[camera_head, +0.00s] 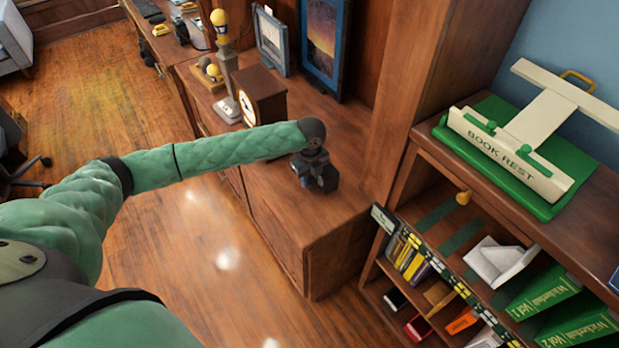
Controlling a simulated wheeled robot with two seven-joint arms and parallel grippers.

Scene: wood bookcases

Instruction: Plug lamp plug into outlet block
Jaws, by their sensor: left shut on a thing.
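My left arm reaches from the lower left across the picture. Its dark gripper (318,178) is low over the right part of the wooden cabinet top (310,220). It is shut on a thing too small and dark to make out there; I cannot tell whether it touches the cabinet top. No plug, cord or outlet block stands out clearly; the gripper may hide them. A lamp-like post with a yellow bulb (220,22) stands farther back on the cabinet, left of the gripper. My right gripper is out of view.
A wooden clock (262,92) stands between post and gripper. Framed pictures (325,40) lean behind. A bookcase (425,135) rises close on the right, bearing a green and cream book rest (505,150). The cabinet's front right corner is bare.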

